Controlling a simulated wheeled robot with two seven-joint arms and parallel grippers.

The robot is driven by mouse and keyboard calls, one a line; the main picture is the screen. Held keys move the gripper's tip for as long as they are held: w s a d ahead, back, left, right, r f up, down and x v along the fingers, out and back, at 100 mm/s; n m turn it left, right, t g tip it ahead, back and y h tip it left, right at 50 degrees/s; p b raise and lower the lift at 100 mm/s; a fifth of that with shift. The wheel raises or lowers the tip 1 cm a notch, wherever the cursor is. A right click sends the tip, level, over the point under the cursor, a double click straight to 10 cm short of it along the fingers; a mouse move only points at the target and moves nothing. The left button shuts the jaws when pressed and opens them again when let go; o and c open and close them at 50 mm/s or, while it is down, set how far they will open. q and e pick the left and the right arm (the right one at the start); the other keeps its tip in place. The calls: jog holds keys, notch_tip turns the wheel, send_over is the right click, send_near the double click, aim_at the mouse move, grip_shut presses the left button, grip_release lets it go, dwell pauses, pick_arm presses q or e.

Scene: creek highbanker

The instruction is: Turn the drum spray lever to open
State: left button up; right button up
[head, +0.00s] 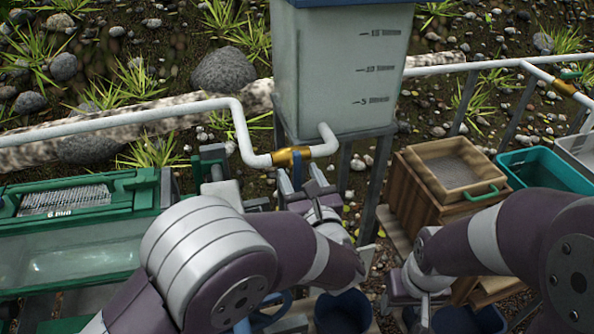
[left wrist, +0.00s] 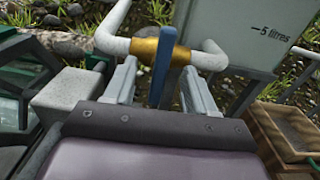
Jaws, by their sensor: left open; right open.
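The spray lever is a blue handle (head: 297,172) on a brass valve (head: 290,157) in the white pipe below the water tank. It also shows in the left wrist view (left wrist: 164,72), set across the pipe in front of the brass body (left wrist: 150,50). My left gripper (head: 301,180) is open at the valve. In the left wrist view its fingers (left wrist: 160,78) stand on either side of the lever, with visible gaps. My right gripper (head: 408,300) hangs low at the right, open and away from the valve; its fingertips are hard to make out.
The translucent tank (head: 345,75) stands behind the valve. A green sluice unit (head: 80,240) is at the left. A wooden sieve box (head: 450,165) and a teal bin (head: 545,170) stand at the right. Another brass valve (head: 564,87) is at the far right. Blue buckets (head: 342,312) are below.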

pick_arm(q)
jog(key=b+v, duration=0.3)
jog(key=v, duration=0.5)
jog(key=shift+s, duration=0.3)
jog(key=shift+d, duration=0.1)
